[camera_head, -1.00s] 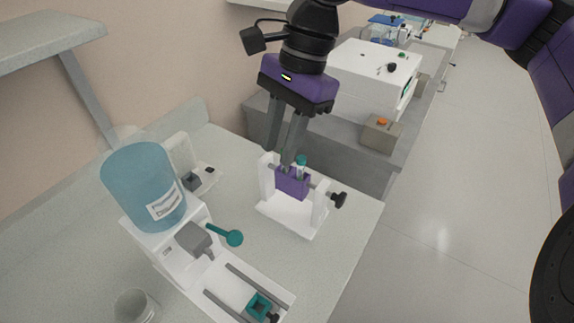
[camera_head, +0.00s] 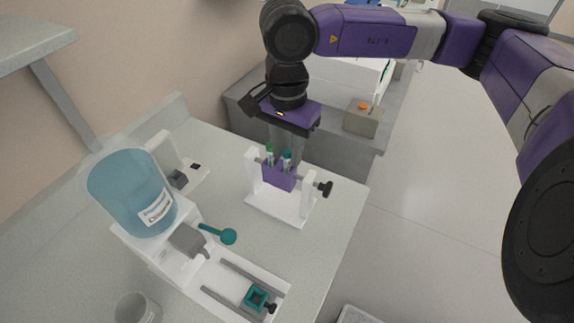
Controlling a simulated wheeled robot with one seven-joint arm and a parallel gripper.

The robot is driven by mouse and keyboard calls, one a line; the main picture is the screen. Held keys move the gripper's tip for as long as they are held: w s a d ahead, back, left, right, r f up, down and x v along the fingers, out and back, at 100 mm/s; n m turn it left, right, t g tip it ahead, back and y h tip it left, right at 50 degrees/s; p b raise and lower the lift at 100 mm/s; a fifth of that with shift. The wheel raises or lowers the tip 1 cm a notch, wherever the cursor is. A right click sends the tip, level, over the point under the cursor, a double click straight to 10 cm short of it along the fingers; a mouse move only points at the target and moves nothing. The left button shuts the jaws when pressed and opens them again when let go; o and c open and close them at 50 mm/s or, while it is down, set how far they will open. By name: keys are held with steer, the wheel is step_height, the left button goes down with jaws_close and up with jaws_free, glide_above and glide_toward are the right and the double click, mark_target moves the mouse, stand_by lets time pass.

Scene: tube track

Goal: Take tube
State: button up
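Two capped tubes stand upright in a purple rack block (camera_head: 279,176), which is held between the white posts of a small stand (camera_head: 283,207). The left tube (camera_head: 269,149) has a green cap and the right tube (camera_head: 287,155) has a teal cap. My gripper (camera_head: 286,160) points down just behind the tubes, its grey fingers partly hidden by them. Both tubes appear in front of the fingers, seated in the rack. The gap between the fingertips is not clear, and I cannot tell whether they touch a tube.
A blue water jug (camera_head: 130,192) sits on a white device with a teal-knobbed lever (camera_head: 228,236) at left. A clear cup (camera_head: 136,308) stands at the front. A grey box with an orange button (camera_head: 363,118) is on the back bench. The counter's right side is mostly clear.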

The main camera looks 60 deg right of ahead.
steer(key=shift+f, duration=0.3)
jaws_close()
steer(key=shift+r, duration=0.1)
step_height(320, 180, up, 20)
steer(key=b, duration=0.3)
stand_by(0.3)
